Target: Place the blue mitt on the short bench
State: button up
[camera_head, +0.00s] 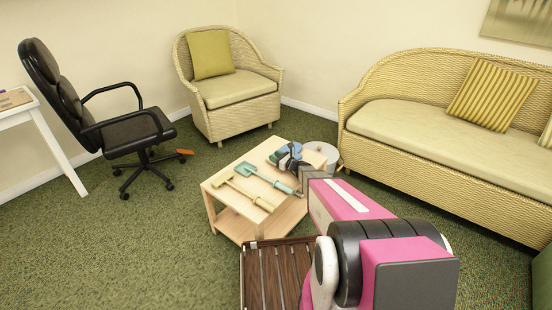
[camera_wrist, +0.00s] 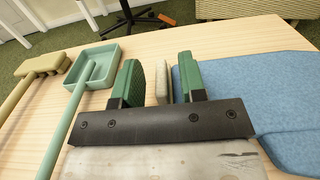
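The blue mitt (camera_wrist: 245,95) lies flat on the light wooden table (camera_wrist: 150,45), at the right of the wrist view. In the head view only a small blue patch (camera_head: 296,146) of it shows past my gripper (camera_head: 287,157). In the wrist view my gripper (camera_wrist: 160,83) has its green fingers apart, just left of the mitt, with the right finger overlapping its left edge. A thin beige piece stands between the fingers; I cannot tell what it belongs to. A dark slatted wooden bench (camera_head: 270,275) stands at the bottom of the head view, partly hidden by my arm.
A teal scoop-like tool (camera_head: 270,178) and a beige mallet-like tool (camera_head: 245,192) lie left of my gripper on the table. A round pale stand (camera_head: 322,153) is behind it. A sofa (camera_head: 440,130), wicker armchair (camera_head: 228,95) and office chair (camera_head: 130,130) stand around.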

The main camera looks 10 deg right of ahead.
jog(key=v, duration=1.1)
jog(key=shift+s+d, duration=0.2)
jog(key=shift+s, duration=0.05)
jog(key=s+a+r+n+g, duration=0.1)
jog(key=s+a+n+g, duration=0.1)
jog(key=n, duration=0.1)
jog(key=s+a+r+n+g, duration=0.1)
jog(key=s+a+n+g, duration=0.1)
jog(key=s+n, duration=0.1)
jog(key=s+a+r+n+g, duration=0.1)
jog(key=s+a+n+g, duration=0.1)
jog(key=s+n, duration=0.1)
jog(key=shift+s+a+r+g, duration=0.15)
jog(key=shift+a+r+g, duration=0.15)
jog(key=shift+a, duration=0.1)
jog(key=s+d+r+n+g+h, duration=0.2)
jog(key=s+n+h, duration=0.4)
jog(key=s+n, duration=0.3)
jog(key=s+d+r+n+g+h, duration=0.2)
jog(key=s+r+n+g+h, duration=0.2)
jog(key=s+n, duration=0.5)
jog(key=r+h, duration=0.1)
jog(key=h, duration=0.1)
jog(key=shift+s+d+r+h, duration=0.25)
jog(key=shift+s+r+h, duration=0.15)
jog(key=shift+d, duration=0.3)
